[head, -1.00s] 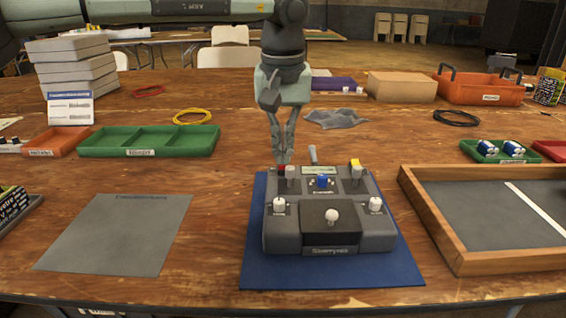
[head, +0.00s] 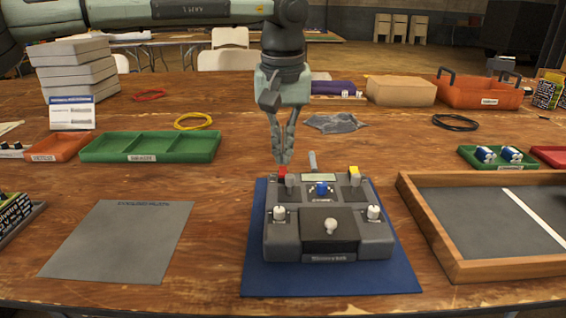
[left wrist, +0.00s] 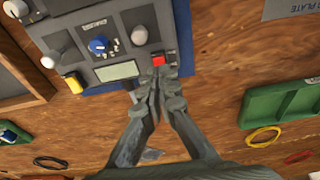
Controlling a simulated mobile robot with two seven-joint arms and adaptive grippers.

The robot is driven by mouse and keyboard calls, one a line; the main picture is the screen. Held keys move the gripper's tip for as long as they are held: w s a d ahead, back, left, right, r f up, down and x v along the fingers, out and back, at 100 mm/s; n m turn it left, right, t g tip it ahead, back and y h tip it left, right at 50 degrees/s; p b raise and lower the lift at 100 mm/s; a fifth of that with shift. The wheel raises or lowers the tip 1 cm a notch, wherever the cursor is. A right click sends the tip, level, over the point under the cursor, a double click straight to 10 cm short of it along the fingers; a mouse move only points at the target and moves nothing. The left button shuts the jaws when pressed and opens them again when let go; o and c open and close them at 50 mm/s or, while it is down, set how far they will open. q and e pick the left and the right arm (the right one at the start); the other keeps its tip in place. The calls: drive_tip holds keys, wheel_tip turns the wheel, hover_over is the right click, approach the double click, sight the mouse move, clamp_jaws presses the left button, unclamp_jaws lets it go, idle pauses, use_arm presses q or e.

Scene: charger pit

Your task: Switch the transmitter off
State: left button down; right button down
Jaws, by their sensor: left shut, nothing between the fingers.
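The transmitter (head: 328,242) is a dark grey box on a blue mat (head: 402,272), with white knobs, a blue knob (head: 321,188), a small screen and a short antenna at the back. A red switch (head: 282,172) is at its back left corner and a yellow one (head: 354,173) at its back right. My left gripper (head: 282,162) is shut and empty, pointing down just behind the red switch. In the left wrist view the shut fingertips (left wrist: 157,76) are right at the red switch (left wrist: 158,60); I cannot tell whether they touch. My right gripper is not in view.
A green divided tray (head: 150,147) and a grey plate mat (head: 120,240) lie to the left. A wooden-framed tray (head: 430,222) stands close on the right. A grey cloth (head: 335,123) and a cardboard box (head: 401,90) are behind. Bare table lies between the grey mat and the transmitter.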

sight(283, 174)
use_arm(q)
drive_tip(key=shift+r+p, duration=1.75)
drive_tip(key=shift+r, duration=0.65)
drive_tip(key=shift+f, duration=0.1)
